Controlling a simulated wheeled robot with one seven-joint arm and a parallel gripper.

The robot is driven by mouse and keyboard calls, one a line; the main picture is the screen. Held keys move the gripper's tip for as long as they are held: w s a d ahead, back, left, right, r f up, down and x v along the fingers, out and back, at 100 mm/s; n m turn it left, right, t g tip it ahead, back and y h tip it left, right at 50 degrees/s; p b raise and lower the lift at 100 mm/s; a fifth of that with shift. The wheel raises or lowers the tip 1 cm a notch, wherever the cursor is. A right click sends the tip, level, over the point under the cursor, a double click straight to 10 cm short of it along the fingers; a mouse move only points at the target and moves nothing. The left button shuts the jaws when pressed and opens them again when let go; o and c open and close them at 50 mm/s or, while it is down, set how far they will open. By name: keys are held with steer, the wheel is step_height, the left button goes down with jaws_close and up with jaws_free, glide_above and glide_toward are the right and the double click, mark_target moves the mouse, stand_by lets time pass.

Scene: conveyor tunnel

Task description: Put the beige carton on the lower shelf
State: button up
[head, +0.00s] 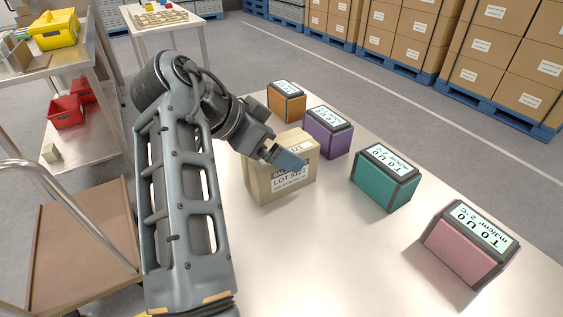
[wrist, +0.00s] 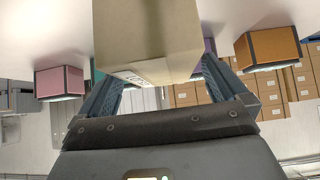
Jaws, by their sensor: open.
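The beige carton (head: 280,187), with a printed LOT label, stands upright on the pale table. In the wrist view it (wrist: 150,35) fills the top middle, between the two fingers. My gripper (head: 289,160) is at the carton's top, open, one finger showing in the head view; in the wrist view the gripper (wrist: 160,88) has a finger toward each side of the carton. I cannot tell whether they touch it. The lower shelf (head: 100,163) is under the steel bench at the left.
Orange (head: 287,101), purple (head: 328,132), teal (head: 385,178) and pink (head: 468,245) boxes stand on the table (head: 345,240). A brown-decked cart (head: 85,240) stands at lower left.

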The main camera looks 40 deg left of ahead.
steer(key=shift+x, duration=0.9)
steer(key=c, duration=1.5)
steer(key=shift+o, duration=0.2)
step_height(320, 180, up, 10)
steer(key=p, duration=0.7)
steer(key=shift+r, duration=0.1)
steer(key=shift+s, duration=0.15)
